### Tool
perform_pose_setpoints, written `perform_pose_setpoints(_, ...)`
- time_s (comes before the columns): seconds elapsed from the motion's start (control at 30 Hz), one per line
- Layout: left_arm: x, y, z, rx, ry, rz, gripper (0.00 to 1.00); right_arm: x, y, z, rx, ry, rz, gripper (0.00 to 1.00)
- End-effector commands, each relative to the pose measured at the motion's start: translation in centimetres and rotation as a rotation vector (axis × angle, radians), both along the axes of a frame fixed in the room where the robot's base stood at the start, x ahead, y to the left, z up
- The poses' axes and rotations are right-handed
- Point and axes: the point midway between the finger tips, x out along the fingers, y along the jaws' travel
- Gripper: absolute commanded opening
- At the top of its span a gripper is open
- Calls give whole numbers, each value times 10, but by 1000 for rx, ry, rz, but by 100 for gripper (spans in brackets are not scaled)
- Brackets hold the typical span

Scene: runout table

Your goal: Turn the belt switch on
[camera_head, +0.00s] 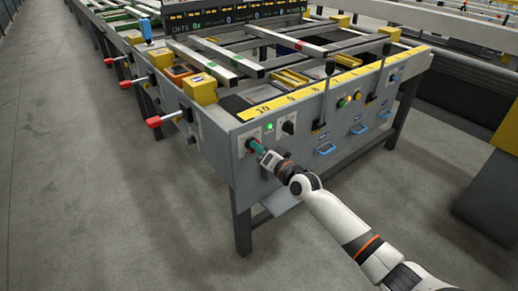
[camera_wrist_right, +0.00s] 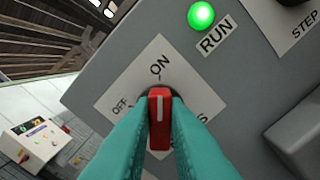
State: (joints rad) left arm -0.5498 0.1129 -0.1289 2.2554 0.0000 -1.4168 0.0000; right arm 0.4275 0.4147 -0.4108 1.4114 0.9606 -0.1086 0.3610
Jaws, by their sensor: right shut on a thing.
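The belt switch (camera_wrist_right: 160,136) is a red knob with a white line, on a white plate marked OFF and ON. Its line points up at ON in the right wrist view. My right gripper (camera_wrist_right: 159,112) has its teal fingers on both sides of the knob, shut on it. In the head view this gripper (camera_head: 257,147) is at the front left of the table's grey panel and hides the knob. A green RUN lamp (camera_wrist_right: 201,15) is lit above the plate. My left gripper is not in view.
The runout table (camera_head: 222,140) carries rails and yellow blocks. A black STEP knob (camera_head: 289,127) is right of the switch. Black levers (camera_head: 325,97) and blue handles (camera_head: 325,149) are further right. Red-tipped levers (camera_head: 155,121) stick out on the left side. The floor in front is clear.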

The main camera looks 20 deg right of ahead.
Motion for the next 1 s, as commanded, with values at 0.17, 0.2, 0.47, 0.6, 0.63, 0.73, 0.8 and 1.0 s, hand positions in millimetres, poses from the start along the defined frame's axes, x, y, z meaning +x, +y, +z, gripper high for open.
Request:
perform_pose_setpoints(0.17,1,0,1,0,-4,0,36,0,0,-1,11,5,0,0)
perform_pose_setpoints(0.2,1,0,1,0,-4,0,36,0,0,-1,12,6,0,0)
perform_pose_setpoints(0.47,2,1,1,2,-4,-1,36,0,0,-1,12,6,0,17)
perform_pose_setpoints(0.6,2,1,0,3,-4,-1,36,0,0,-1,11,5,-1,35)
perform_pose_setpoints(0.63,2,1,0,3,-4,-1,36,0,0,-1,10,4,-1,35)
perform_pose_setpoints(0.73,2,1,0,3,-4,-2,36,0,0,0,10,4,-1,35)
perform_pose_setpoints(0.8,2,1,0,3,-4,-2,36,0,0,0,9,3,0,35)
perform_pose_setpoints(1.0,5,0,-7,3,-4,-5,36,-10,-3,0,10,5,0,35)
